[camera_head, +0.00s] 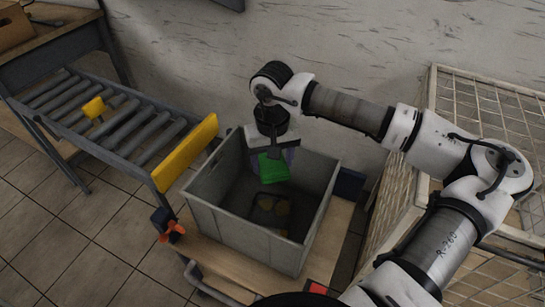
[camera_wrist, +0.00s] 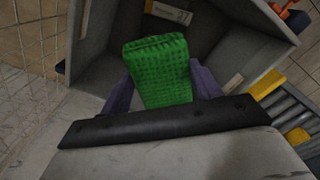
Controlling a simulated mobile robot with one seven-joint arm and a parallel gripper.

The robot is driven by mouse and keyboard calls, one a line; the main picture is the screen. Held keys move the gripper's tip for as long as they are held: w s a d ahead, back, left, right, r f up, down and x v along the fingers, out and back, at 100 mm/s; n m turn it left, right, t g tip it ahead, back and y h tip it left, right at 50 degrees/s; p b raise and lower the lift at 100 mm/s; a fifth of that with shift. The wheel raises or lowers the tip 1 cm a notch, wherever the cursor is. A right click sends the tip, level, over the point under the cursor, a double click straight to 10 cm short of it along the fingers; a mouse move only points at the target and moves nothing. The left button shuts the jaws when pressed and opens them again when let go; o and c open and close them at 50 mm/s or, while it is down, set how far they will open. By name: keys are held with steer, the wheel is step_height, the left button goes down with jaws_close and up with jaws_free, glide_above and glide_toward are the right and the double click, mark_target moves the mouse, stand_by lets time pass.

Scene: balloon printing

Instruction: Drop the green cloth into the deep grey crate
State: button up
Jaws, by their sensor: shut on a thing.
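The green cloth (camera_head: 273,168) hangs below my gripper (camera_head: 272,158), over the back part of the deep grey crate (camera_head: 235,232). In the wrist view the green cloth (camera_wrist: 158,70) is between the two purple-grey fingers of my gripper (camera_wrist: 160,88), which is shut on it. The crate's inner walls (camera_wrist: 228,50) surround the cloth in that view. The crate is open at the top and stands on a wooden surface. Small yellowish items (camera_head: 270,207) lie on its floor; I cannot tell what they are.
A roller conveyor (camera_head: 125,125) with a yellow end plate (camera_head: 185,152) stands to the left of the crate. A wire-mesh cage (camera_head: 480,100) stands to the right, near my arm. An orange-and-black part (camera_head: 170,228) sits at the wooden surface's (camera_head: 215,262) left edge.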

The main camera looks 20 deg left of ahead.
mark_target(272, 162)
steer(key=o, duration=1)
steer(key=shift+o, duration=0.2)
step_height(272, 162, up, 14)
steer(key=b, duration=0.1)
